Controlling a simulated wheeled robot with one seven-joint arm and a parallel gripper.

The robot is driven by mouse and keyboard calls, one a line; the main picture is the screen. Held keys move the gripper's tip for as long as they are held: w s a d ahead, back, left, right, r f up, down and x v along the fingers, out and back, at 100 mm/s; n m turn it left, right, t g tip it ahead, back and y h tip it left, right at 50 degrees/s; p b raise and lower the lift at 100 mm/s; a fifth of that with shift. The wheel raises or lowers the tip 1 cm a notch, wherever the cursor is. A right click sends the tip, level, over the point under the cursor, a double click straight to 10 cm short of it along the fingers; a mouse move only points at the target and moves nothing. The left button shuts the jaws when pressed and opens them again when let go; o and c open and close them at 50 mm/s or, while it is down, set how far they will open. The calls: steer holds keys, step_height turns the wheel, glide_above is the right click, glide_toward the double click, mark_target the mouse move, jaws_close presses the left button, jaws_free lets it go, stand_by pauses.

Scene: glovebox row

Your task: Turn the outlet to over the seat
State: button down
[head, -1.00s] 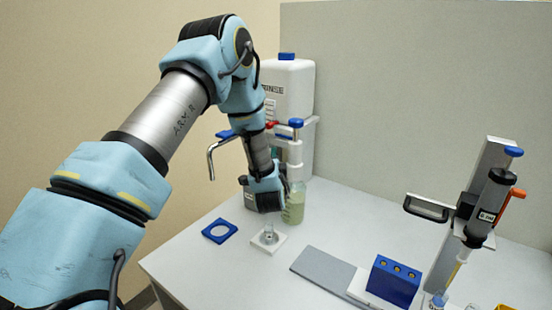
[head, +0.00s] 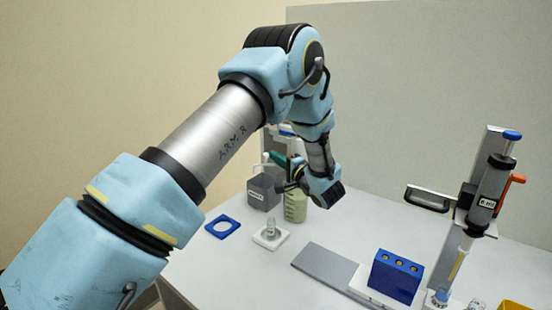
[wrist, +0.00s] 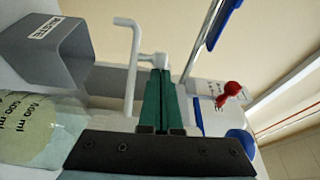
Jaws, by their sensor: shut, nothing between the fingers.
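A white bent outlet tube (wrist: 130,70) hangs on a dispenser whose body is mostly hidden by my arm; in the head view part of the tube (head: 263,163) shows above the grey waste beaker (head: 263,192). My gripper (wrist: 160,66) has its green fingers together and empty, tips close against the tube's elbow; contact cannot be told. In the head view the fingers (head: 278,157) point left from my wrist. A white square base (head: 270,239) carrying a small clear glass vessel stands in front, and a blue plate with a round opening (head: 213,232) lies to its left. Which is the seat is unclear.
A bottle of pale green liquid (head: 295,206) stands beside the beaker and also shows in the wrist view (wrist: 35,125). A grey mat (head: 322,265), blue rack (head: 395,278) and syringe stand (head: 486,200) are at the right. The table's middle right is clear.

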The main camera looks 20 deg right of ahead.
steer(key=s+n+y, duration=0.1)
steer(key=s+y, duration=0.1)
steer(key=s, duration=0.1)
steer(key=shift+s+n+g+p, duration=0.1)
steer(key=shift+n+g+p, duration=0.2)
steer(key=shift+n+p, duration=0.1)
steer(key=shift+s, duration=0.1)
stand_by(1.2)
